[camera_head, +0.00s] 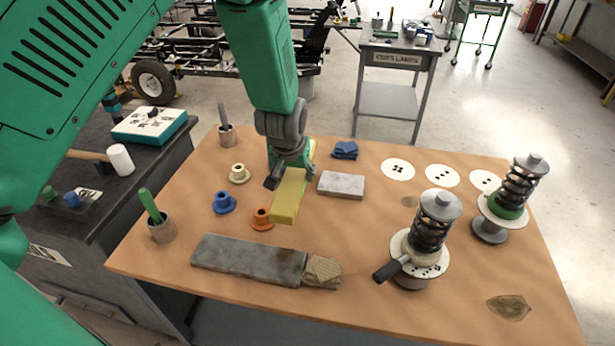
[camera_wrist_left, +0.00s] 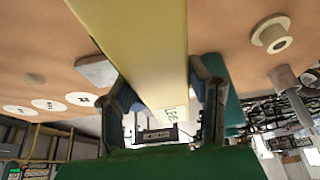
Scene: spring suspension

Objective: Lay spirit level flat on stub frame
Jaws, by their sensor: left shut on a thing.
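The spirit level is a yellow bar (camera_head: 289,196) held over the middle-left of the brown table. My left gripper (camera_head: 289,170) is shut on it near the bar's middle. In the left wrist view the yellow bar (camera_wrist_left: 140,45) runs between the two dark fingers of my left gripper (camera_wrist_left: 160,100), with part of a label showing. The bar's far part is partly hidden behind the gripper. A dark wheeled chassis frame (camera_head: 215,52) stands on the floor behind the table; I cannot tell whether it is the stub frame. My right gripper is not in view.
The brown table (camera_head: 345,240) carries a grey slab (camera_head: 248,262), a pale block (camera_head: 341,185), blue (camera_head: 223,203) and orange (camera_head: 262,219) bushings, and two spring assemblies (camera_head: 432,230) (camera_head: 515,195). A dark bench (camera_head: 95,215) stands left. A grey cart (camera_head: 395,75) stands behind.

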